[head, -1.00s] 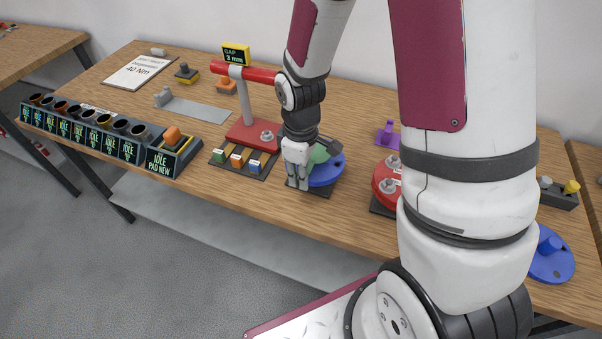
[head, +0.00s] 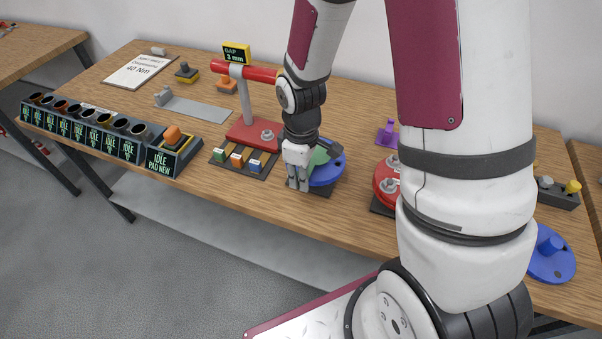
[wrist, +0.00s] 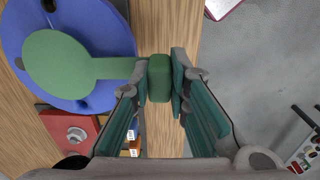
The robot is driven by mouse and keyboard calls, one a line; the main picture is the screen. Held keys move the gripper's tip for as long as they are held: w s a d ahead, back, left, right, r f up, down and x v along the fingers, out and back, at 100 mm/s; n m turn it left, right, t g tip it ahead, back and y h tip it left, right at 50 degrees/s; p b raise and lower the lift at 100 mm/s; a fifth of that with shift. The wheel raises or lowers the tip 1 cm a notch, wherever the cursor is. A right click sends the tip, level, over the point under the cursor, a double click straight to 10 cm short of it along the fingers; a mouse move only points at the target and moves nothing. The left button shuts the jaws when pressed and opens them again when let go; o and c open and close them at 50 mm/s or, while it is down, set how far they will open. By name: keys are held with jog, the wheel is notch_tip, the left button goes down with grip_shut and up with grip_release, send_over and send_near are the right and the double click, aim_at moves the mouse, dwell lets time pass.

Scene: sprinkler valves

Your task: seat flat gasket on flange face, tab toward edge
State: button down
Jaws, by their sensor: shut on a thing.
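The green flat gasket (wrist: 60,66) is a round disc with a straight tab (wrist: 112,68) ending in a green block (wrist: 159,80). My gripper (wrist: 161,76) is shut on that block. In the head view my gripper (head: 298,180) is at the front left of the blue flange (head: 328,173), and part of the green gasket (head: 318,158) shows behind it. In the wrist view the disc overlaps the blue round flange (wrist: 92,22), with the tab reaching past its rim toward the bench's front edge. I cannot tell whether disc and flange touch.
A red stand (head: 254,132) with a red crossbar and "GAP 3 mm" sign is left of the flange. A tray of coloured blocks (head: 238,160) lies before it. A red flange (head: 385,188) is to the right. Labelled bins (head: 95,135) line the left front edge.

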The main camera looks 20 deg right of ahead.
jog(key=shift+f, duration=0.7)
jog(key=c, duration=1.5)
grip_release()
jog(key=shift+o, duration=0.2)
jog(key=shift+r, duration=0.1)
jog(key=shift+r+p, duration=1.9)
jog(key=shift+r, duration=2)
